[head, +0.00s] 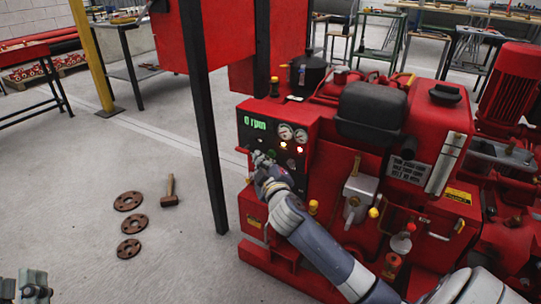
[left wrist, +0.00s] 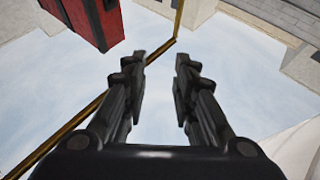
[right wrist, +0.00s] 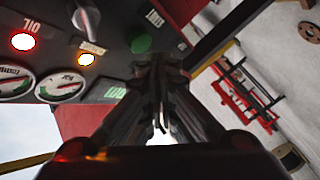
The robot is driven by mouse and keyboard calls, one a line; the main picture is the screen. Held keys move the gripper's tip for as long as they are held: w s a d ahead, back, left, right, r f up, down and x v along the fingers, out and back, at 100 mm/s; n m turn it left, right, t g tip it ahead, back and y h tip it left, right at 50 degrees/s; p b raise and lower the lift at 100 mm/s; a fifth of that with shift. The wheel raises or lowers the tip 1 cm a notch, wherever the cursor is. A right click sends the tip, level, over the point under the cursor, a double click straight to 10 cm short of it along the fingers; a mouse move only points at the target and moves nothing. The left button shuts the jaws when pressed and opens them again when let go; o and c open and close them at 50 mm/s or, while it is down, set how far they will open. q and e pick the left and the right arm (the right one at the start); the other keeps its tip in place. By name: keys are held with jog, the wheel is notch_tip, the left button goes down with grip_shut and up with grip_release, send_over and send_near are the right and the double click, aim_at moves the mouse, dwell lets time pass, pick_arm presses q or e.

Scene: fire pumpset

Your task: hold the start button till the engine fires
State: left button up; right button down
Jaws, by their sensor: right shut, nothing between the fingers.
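The engine's black control panel (head: 272,141) carries a green display reading 0 rpm (head: 255,123). In the right wrist view, a round green button (right wrist: 141,43) on the panel is probably the start button; its label cannot be read. My right gripper (head: 262,158) is shut and empty at the panel's lower part. Its fingertips (right wrist: 158,66) appear just beside the green button; I cannot tell whether they touch it. My left gripper (left wrist: 159,62) is open and empty, away from the panel; part of it shows at the head view's bottom left corner (head: 34,287).
Lit lamps, one marked OIL (right wrist: 22,41), two gauges (right wrist: 60,86) and a grey selector (right wrist: 86,18) surround the button. A black post (head: 205,120) stands left of the red engine (head: 330,200). A hammer (head: 169,190) and rusty flanges (head: 129,201) lie on the floor.

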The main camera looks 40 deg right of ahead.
dwell(0.3)
pick_arm(q)
jog(key=shift+w+a+f+g+y, duration=0.1)
jog(key=shift+w+f+g+y, duration=0.15)
jog(key=shift+f, duration=0.4)
jog(key=shift+w+f+g+y, duration=0.15)
jog(key=shift+f+g, duration=0.2)
jog(key=shift+f, duration=0.25)
pick_arm(e)
jog(key=shift+w+d, duration=0.15)
jog(key=shift+d, duration=0.25)
pick_arm(q)
jog(key=shift+w+r+p, duration=0.1)
jog(key=shift+r+p, duration=0.05)
jog(key=shift+p, duration=0.15)
pick_arm(e)
jog(key=shift+d, duration=0.1)
